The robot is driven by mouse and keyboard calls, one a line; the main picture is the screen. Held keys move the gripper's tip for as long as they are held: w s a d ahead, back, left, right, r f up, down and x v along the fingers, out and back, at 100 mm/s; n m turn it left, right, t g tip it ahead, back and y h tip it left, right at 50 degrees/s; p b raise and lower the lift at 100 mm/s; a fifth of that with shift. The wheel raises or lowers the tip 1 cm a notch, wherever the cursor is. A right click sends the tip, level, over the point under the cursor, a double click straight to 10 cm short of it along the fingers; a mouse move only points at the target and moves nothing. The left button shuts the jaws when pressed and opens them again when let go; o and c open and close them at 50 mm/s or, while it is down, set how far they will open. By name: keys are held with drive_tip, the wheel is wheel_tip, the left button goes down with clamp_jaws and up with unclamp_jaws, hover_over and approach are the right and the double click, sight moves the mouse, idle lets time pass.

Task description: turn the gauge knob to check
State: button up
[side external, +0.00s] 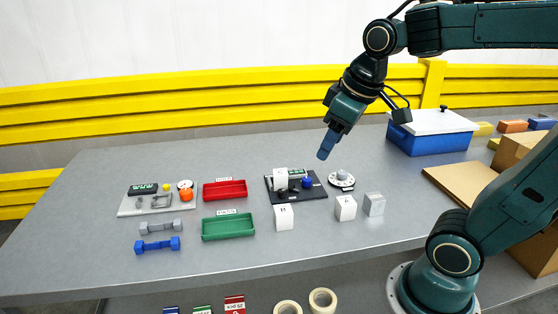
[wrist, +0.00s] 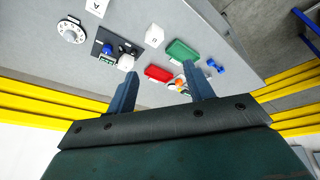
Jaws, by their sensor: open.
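A round white dial (side external: 341,180) with dark marks around its rim and a pale raised centre stands on the table right of the black plate; it shows in the wrist view at upper left (wrist: 71,32). It looks like the gauge knob, but its lettering is too small to read. My gripper (side external: 325,153) is open and empty, pointing down, above and slightly left of the dial in the side view. In the wrist view its two fingers (wrist: 159,72) are spread wide, with the dial well outside them to the left.
A black plate (side external: 312,193) with a blue knob (side external: 307,182) and a white block lies beside the dial. White cubes (side external: 345,208) and a grey cube (side external: 374,204) stand in front. Red (side external: 225,183) and green (side external: 228,237) trays lie left. A blue box (side external: 430,145) stands behind right.

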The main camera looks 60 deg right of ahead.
drive_tip(key=w+d+g, duration=0.1)
drive_tip(key=w+d, duration=0.4)
drive_tip(key=w, duration=0.1)
drive_tip(key=n+g, duration=0.3)
hover_over(307, 179)
wheel_tip(307, 179, down, 13)
drive_tip(key=shift+s+f, duration=0.1)
wheel_tip(307, 179, down, 14)
drive_tip(key=shift+d+r, duration=0.1)
drive_tip(key=shift+r, duration=0.15)
drive_tip(key=c, duration=1)
